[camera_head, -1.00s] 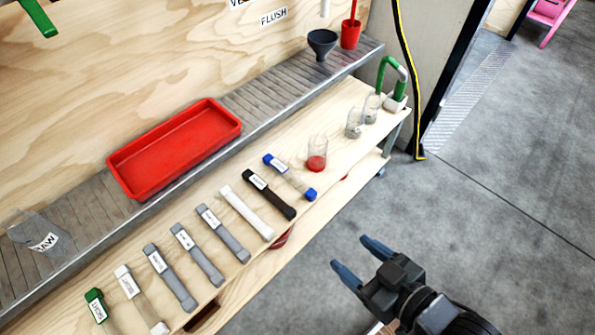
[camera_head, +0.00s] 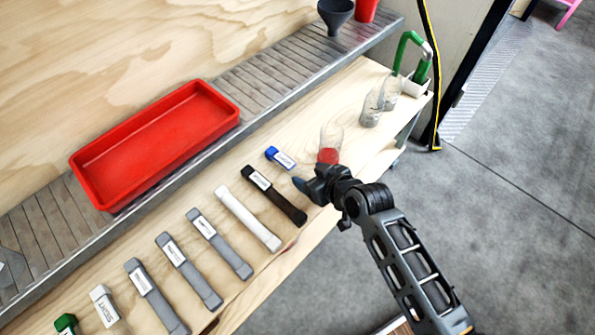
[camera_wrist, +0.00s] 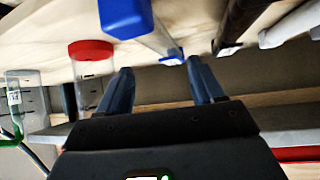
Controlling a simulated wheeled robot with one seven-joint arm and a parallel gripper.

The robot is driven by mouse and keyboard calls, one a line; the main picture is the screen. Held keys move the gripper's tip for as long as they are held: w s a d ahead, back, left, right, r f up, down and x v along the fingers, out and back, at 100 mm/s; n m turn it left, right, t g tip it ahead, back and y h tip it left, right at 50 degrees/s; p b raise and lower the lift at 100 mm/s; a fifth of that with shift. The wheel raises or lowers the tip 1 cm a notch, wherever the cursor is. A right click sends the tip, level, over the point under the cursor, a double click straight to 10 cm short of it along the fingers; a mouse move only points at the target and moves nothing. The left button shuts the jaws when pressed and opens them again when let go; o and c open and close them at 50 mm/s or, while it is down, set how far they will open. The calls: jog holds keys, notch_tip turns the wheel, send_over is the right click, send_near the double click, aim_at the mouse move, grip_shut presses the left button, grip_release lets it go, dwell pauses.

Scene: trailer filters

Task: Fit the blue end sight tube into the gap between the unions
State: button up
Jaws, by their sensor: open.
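The blue end sight tube (camera_head: 280,158) lies on the wooden bench top at the right end of a row of tubes. It has blue ends, a clear middle and a white label; its near end is hidden behind my gripper in the head view. My gripper (camera_head: 312,184) is over the bench's front edge, at the tube's near end. In the wrist view the tube's blue end (camera_wrist: 125,17) is large at the top, beyond the open fingers (camera_wrist: 147,88), with nothing between them. The unions are not seen.
A black tube (camera_head: 274,195), a white tube (camera_head: 247,218) and several grey tubes lie left of it. A red-based clear cup (camera_head: 329,152) stands close right of my gripper. Clear jars (camera_head: 372,108) stand farther right. A red tray (camera_head: 155,140) sits on the ribbed shelf behind.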

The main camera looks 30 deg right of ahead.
aim_at(299, 173)
jog(key=x, duration=0.2)
jog(key=b+x, duration=0.1)
jog(key=x, duration=0.2)
jog(key=shift+a+f+b, duration=0.3)
jog(key=shift+f, duration=0.15)
grip_shut()
dwell(0.3)
